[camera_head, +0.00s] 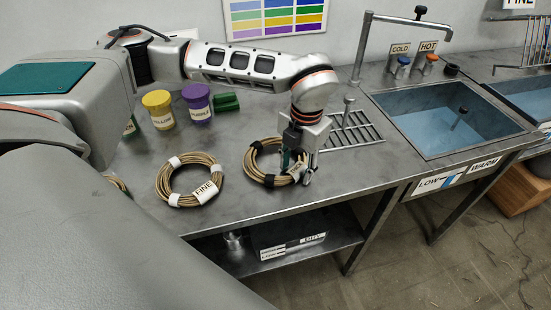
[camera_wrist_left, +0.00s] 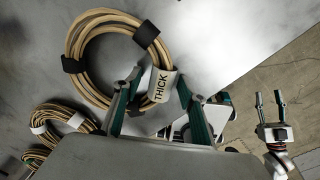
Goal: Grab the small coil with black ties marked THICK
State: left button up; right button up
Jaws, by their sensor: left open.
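The tan cane coil with black ties (camera_head: 250,168) lies flat on the metal bench, near its front edge. In the left wrist view the coil (camera_wrist_left: 84,85) has a white tag reading THICK (camera_wrist_left: 160,84). My left gripper (camera_head: 297,176) is over the coil's right side and partly hides it. In the left wrist view its open fingers (camera_wrist_left: 160,88) stand on either side of the tag and the near cane; contact cannot be told. My right gripper (camera_wrist_left: 269,97) shows at the right of that view, open and empty, beyond the bench edge.
A coil with white ties tagged FINE (camera_head: 163,183) lies to the left, with part of another beyond. Yellow (camera_head: 158,110) and purple (camera_head: 198,104) tubs stand behind. A drain grate (camera_head: 350,132) and sink (camera_head: 440,125) are to the right.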

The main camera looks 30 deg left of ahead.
pick_arm(q)
grip_shut()
jog(key=shift+r, duration=0.1)
